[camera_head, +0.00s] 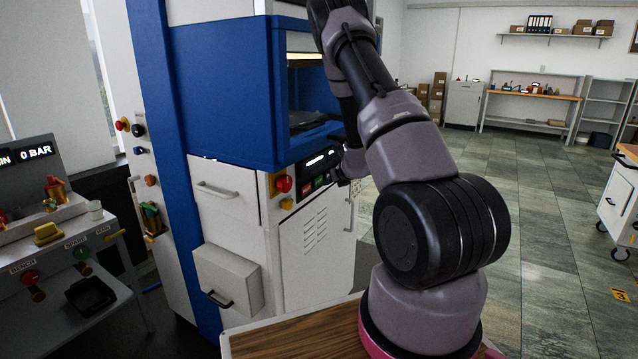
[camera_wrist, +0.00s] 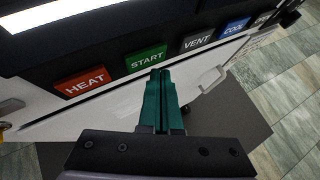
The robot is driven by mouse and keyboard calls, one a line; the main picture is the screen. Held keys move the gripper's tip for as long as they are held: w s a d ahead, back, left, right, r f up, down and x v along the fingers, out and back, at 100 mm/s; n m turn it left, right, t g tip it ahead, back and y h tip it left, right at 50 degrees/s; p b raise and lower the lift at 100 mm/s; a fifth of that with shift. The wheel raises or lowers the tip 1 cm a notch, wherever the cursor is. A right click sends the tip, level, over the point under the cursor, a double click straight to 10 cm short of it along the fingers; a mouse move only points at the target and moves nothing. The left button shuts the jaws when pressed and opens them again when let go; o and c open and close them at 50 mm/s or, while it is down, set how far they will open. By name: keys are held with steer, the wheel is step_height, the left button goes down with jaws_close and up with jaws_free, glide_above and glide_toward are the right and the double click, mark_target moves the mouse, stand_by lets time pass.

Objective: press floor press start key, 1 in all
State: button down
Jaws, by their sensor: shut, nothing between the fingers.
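The floor press (camera_head: 225,90) is a tall blue and white cabinet left of my arm in the head view. Its black control panel (camera_head: 318,167) faces my gripper. In the wrist view the green START key (camera_wrist: 146,59) sits between the red HEAT key (camera_wrist: 85,82) and the grey VENT key (camera_wrist: 197,41). My gripper (camera_wrist: 158,72) is shut and empty, its teal fingertips close below the right part of START. I cannot tell whether they touch it. In the head view my wrist hides part of the panel's right side.
A blue COOL key (camera_wrist: 235,27) lies beyond VENT. A red mushroom button (camera_head: 284,184) is on the press left of the panel. A bench with a BAR display (camera_head: 35,151) stands at left. Open tiled floor (camera_head: 530,215) lies to the right.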

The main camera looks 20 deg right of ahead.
steer(key=shift+w, duration=0.1)
stand_by(0.7)
steer(key=shift+w+a, duration=0.25)
steer(key=shift+w+a, duration=0.25)
steer(key=shift+w, duration=0.05)
stand_by(1.0)
steer(key=shift+s+d, duration=0.5)
steer(key=shift+s, duration=0.15)
steer(key=shift+s+d, duration=0.8)
steer(key=shift+s, duration=0.2)
steer(key=shift+s+d, duration=0.75)
steer(key=shift+s, duration=0.2)
